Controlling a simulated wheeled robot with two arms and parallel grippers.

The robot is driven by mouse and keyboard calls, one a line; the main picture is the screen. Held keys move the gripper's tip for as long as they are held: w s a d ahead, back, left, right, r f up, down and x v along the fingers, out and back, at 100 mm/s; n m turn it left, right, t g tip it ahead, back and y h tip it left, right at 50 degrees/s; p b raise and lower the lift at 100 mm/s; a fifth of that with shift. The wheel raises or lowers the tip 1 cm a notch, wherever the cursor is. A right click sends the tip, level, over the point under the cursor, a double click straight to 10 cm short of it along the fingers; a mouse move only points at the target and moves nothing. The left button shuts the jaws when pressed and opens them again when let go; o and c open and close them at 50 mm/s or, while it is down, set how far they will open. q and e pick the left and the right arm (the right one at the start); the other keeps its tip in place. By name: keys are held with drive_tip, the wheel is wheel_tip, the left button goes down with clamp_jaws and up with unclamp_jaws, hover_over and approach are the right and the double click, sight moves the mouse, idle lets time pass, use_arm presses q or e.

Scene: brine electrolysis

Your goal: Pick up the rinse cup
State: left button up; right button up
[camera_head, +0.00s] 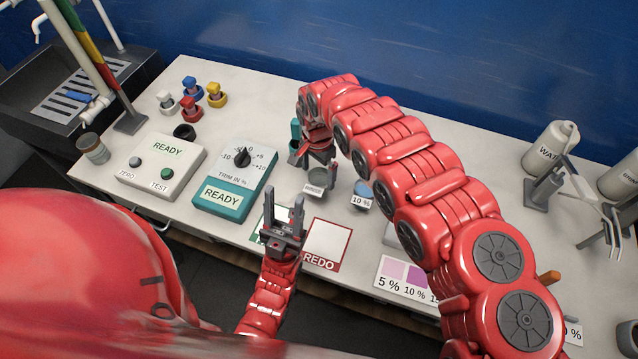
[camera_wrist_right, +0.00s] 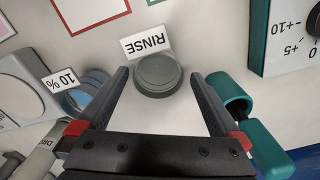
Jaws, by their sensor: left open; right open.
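The rinse cup (camera_head: 318,178) is a small grey round cup standing on the white table, with a RINSE label at its side. In the right wrist view the cup (camera_wrist_right: 158,76) sits between the tips of my right gripper (camera_wrist_right: 159,82), with gaps on both sides. In the head view my right gripper (camera_head: 317,166) is open and low over the table at the cup, partly hidden by its own arm. My left gripper (camera_head: 286,216) is open and empty, fingers pointing up, near the table's front edge.
A blue-filled cup (camera_head: 362,191) labelled 10 % stands right of the rinse cup. A teal open tube (camera_wrist_right: 232,92) is close beside one right finger. A teal trim box (camera_head: 233,185) stands to the left. REDO card (camera_head: 328,238) lies in front.

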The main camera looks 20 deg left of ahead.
drive_tip(key=shift+f, duration=0.45)
drive_tip(key=shift+s+f+p, duration=0.1)
drive_tip(key=shift+f+p, duration=0.45)
drive_tip(key=shift+p, duration=0.15)
wheel_tip(320, 180, down, 3)
drive_tip(key=shift+s+f, duration=0.1)
drive_tip(key=shift+d+f, duration=0.15)
drive_tip(key=shift+f, duration=0.2)
drive_tip(key=c, duration=1.6)
